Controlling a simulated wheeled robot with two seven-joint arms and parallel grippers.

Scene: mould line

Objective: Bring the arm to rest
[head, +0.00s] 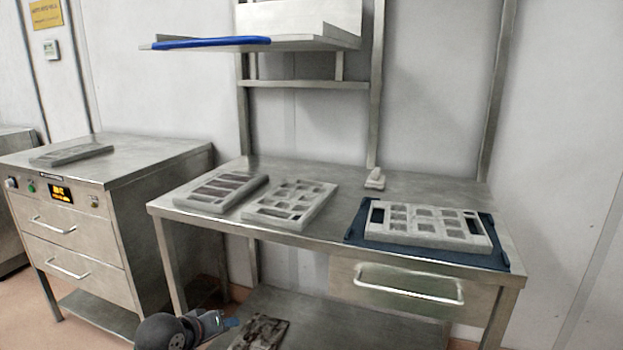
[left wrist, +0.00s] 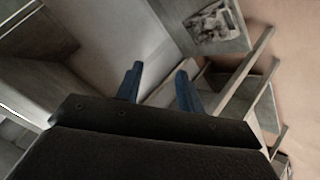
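My left gripper (head: 232,322) shows at the bottom of the head view, low in front of the steel table (head: 330,241). In the left wrist view its two blue fingers (left wrist: 158,84) stand apart with nothing between them. It is open and empty, and touches nothing that I can see. My right arm and gripper are in neither view.
On the table are two grey moulds (head: 222,192) (head: 290,205) and a third mould (head: 425,225) on a blue mat (head: 497,262). A small pale object (head: 375,179) lies behind. A drawer cabinet (head: 153,178) stands left. A lower shelf (head: 345,318) holds a dark patterned item (head: 262,332).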

